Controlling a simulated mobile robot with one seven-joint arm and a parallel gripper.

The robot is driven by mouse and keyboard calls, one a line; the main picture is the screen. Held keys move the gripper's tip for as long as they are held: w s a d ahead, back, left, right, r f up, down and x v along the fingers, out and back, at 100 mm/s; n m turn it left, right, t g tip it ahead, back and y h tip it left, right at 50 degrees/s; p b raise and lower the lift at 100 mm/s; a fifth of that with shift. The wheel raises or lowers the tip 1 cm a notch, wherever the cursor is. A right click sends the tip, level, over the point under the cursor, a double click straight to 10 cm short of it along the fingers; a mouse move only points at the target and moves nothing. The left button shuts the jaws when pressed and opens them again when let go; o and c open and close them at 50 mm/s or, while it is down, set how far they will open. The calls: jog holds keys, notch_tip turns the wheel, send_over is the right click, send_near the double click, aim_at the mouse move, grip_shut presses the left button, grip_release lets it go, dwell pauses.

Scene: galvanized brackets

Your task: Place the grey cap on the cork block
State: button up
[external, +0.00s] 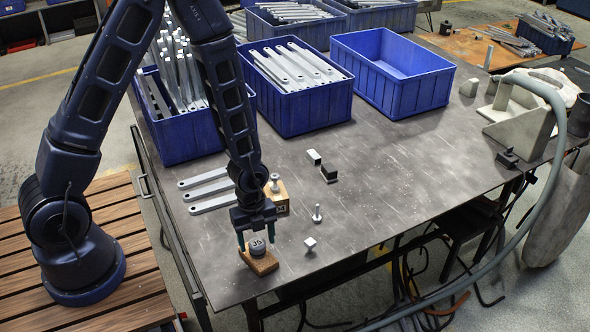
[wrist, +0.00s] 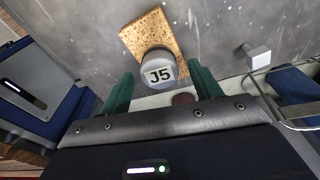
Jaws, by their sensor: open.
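The grey cap (external: 257,249), marked "J5" on top, sits on the cork block (external: 264,266) near the table's front edge. In the wrist view the cap (wrist: 158,75) is over the near part of the speckled tan cork block (wrist: 150,30). It looks upright and resting on the block. My gripper (external: 256,242) is open and low over the block, with one green finger on each side of the cap. In the wrist view my gripper (wrist: 158,82) shows gaps between both fingers and the cap. The cap's underside is hidden.
A wooden block (external: 283,209) stands just behind my gripper. A small metal knob (external: 317,214) and a pale cube (external: 310,244) lie to the right. Flat brackets (external: 204,188) lie to the left. Blue bins (external: 392,72) stand at the back.

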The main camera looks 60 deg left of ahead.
notch_tip(320, 180, up, 11)
jog(key=a, duration=0.1)
notch_tip(320, 180, up, 19)
jog(key=n+t+y, duration=0.2)
jog(key=n, duration=0.7)
send_over(255, 239)
jog(key=s+a, duration=0.1)
jog(key=s, duration=0.4)
jog(key=s+r+n+t, duration=0.2)
jog(key=s+r+n, duration=0.8)
jog(key=s+r, duration=0.3)
jog(key=shift+s+a+r+t+h, duration=0.3)
jog(key=shift+s+a+t, duration=0.15)
jog(key=shift+s, duration=0.15)
